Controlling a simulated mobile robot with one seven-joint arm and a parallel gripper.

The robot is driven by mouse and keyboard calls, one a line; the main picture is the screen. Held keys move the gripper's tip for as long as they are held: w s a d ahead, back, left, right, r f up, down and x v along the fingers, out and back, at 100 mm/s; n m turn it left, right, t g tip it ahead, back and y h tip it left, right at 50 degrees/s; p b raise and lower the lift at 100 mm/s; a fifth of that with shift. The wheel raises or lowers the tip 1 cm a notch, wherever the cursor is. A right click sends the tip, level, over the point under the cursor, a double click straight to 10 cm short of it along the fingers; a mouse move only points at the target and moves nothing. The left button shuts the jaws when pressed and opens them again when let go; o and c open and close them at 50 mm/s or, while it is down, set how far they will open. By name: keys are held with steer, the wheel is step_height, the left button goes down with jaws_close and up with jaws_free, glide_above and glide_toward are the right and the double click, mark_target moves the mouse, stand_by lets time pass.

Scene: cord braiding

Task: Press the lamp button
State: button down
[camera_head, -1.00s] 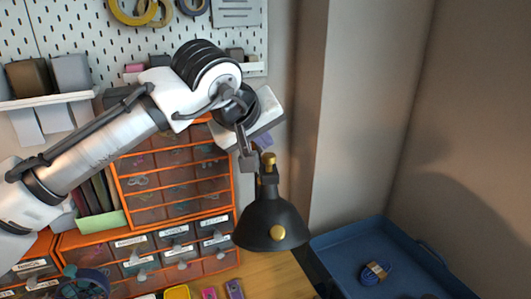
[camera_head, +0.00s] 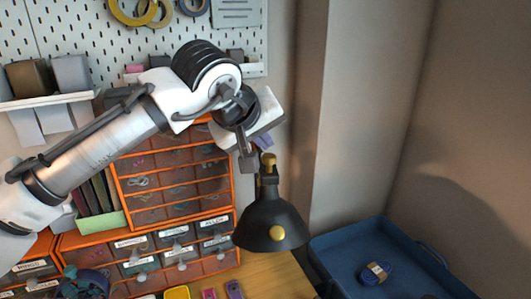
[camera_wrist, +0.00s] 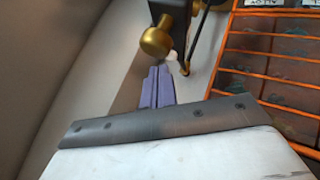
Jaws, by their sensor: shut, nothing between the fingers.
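The black desk lamp (camera_head: 262,212) stands in front of the drawer cabinet, its shade facing down. A round gold button (camera_head: 277,232) shows on the front of the shade. A brass knob (camera_head: 268,159) tops the lamp. My gripper (camera_head: 265,141) is just above this knob, its purple fingers partly hidden by my wrist. In the wrist view my gripper (camera_wrist: 156,72) is shut and empty. A gold knob (camera_wrist: 155,38) on a dark lamp part appears just beyond the fingertips; I cannot tell whether they touch.
An orange-framed drawer cabinet (camera_head: 172,186) stands left of the lamp. Small purple and pink items lie on the wooden table (camera_head: 268,279). The wall space right of the lamp is clear.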

steer(key=shift+f, duration=0.1)
stand_by(0.4)
steer(key=shift+f+b, duration=0.4)
steer(key=shift+r, duration=0.15)
steer(key=shift+r+p, duration=0.35)
steer(key=shift+p, duration=0.1)
step_height(320, 180, up, 6)
steer(key=p, duration=0.4)
steer(key=shift+p, duration=0.4)
steer(key=shift+f, duration=0.1)
